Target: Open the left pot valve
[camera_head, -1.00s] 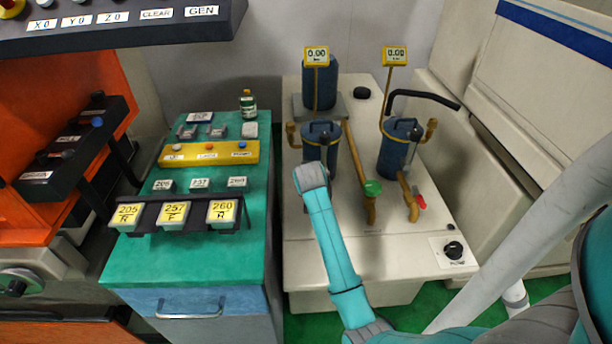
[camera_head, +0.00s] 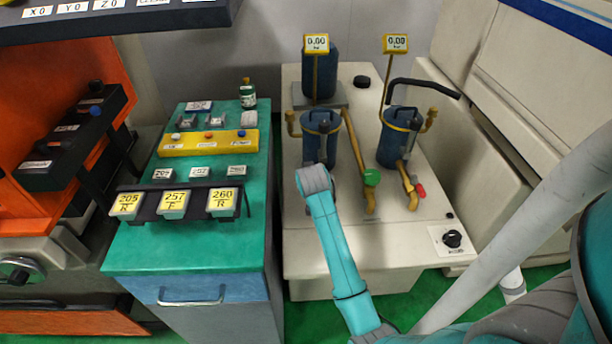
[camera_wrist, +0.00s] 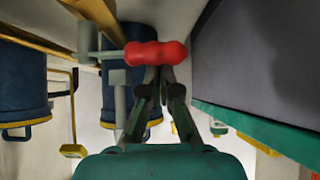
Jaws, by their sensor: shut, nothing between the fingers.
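The left pot (camera_head: 320,126) is a blue cylinder with a yellow band on the pale tank top. In the wrist view, a red valve handle (camera_wrist: 157,53) on a grey stem lies crosswise right at the fingertips, beside a brown pipe (camera_wrist: 95,12). It seems to belong to the left pot; in the head view my arm hides that spot. My gripper (camera_wrist: 160,72) is shut and empty, its tips at or very near the handle; contact cannot be told. The right pot (camera_head: 391,147) has its own red handle (camera_head: 420,190).
A green knob (camera_head: 371,178) sits on the pipe right of the left pot. Yellow gauges (camera_head: 316,44) stand on thin posts. A green-topped cabinet (camera_head: 190,255) with label boxes stands to the left. The tank's front right top holds a black knob (camera_head: 453,239).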

